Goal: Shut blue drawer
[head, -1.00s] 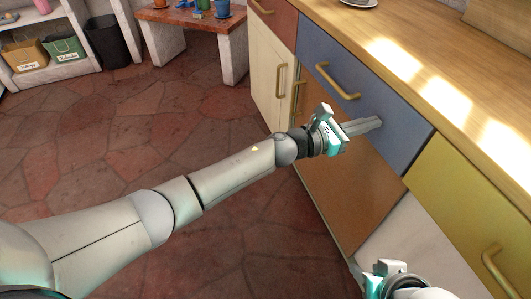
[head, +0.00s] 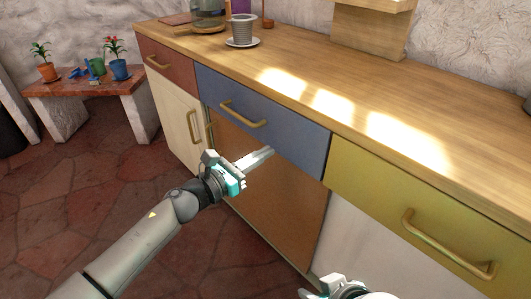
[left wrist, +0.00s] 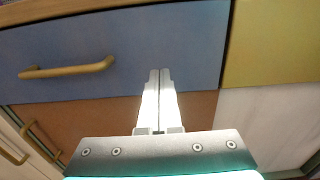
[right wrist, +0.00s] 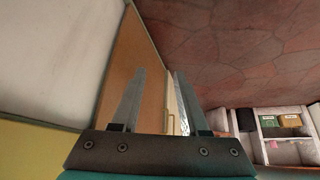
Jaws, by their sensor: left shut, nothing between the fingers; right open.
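The blue drawer (head: 290,128) is in the counter front, between the red and yellow drawers, with a brass bar handle (head: 243,117). Its front looks about flush with its neighbours. It also fills the upper part of the left wrist view (left wrist: 150,40). My left gripper (head: 271,151) is shut and empty. Its fingertips overlap the drawer's lower edge, right of the handle; I cannot tell whether they touch. My right gripper (right wrist: 157,72) is open and empty, low in front of the cabinets; only part of it (head: 335,288) shows at the head view's bottom edge.
The yellow drawer (head: 420,205) and red drawer (head: 165,69) flank the blue one. An orange-brown door (head: 270,185) is below it. A grey ribbed cup (head: 242,30) on a saucer stands on the wooden counter. A low bench (head: 90,88) with potted plants stands at the left.

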